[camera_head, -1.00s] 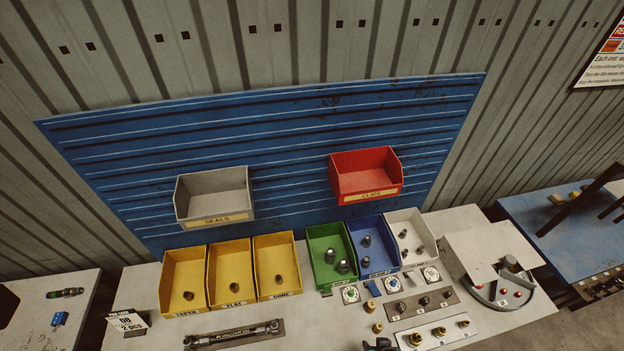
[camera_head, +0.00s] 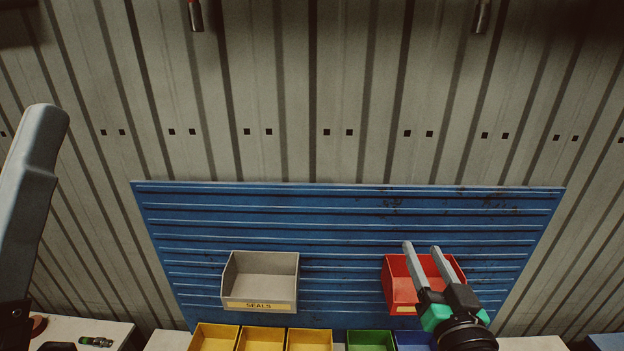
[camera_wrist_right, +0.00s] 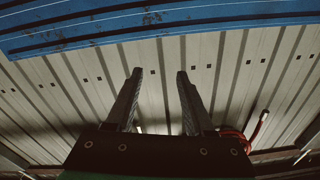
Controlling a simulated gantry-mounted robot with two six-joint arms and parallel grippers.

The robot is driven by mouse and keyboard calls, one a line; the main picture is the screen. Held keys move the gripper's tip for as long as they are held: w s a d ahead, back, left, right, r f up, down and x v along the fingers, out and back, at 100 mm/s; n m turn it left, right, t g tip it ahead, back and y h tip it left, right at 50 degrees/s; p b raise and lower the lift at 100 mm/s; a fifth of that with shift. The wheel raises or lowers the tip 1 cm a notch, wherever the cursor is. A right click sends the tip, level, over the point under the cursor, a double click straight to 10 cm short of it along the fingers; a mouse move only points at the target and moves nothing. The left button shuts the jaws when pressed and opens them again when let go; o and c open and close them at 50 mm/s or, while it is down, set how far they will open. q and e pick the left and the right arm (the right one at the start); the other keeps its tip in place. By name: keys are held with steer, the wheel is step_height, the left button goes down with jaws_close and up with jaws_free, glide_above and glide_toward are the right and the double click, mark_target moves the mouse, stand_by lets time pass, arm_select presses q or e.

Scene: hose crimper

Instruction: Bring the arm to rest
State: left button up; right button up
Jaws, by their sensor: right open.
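My right gripper (camera_head: 422,248) is raised at the lower right of the head view, in front of the red bin (camera_head: 398,282) and partly covering it. Its two grey fingers stand apart with nothing between them. In the right wrist view the open fingers (camera_wrist_right: 158,75) point toward the corrugated wall, with no object near them. A grey part of my left arm shows at the left edge of the head view. My left gripper's fingertips cannot be made out there.
The blue slatted panel (camera_head: 340,220) holds the grey SEALS bin (camera_head: 260,304) and the red bin. Yellow bins (camera_head: 262,340), a green bin (camera_head: 370,340) and a blue bin (camera_head: 412,340) show at the bottom edge.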

steer(key=s+r+n+t+y, duration=0.1)
steer(key=s+r+t, duration=0.3)
steer(key=s+r, duration=0.5)
steer(key=s+a+r+n+t+y, duration=0.1)
steer(key=s+r+t, duration=0.4)
steer(key=s+r, duration=0.5)
step_height(320, 180, up, 8)
steer(key=shift+a+f+n, duration=0.2)
steer(key=shift+n, duration=0.5)
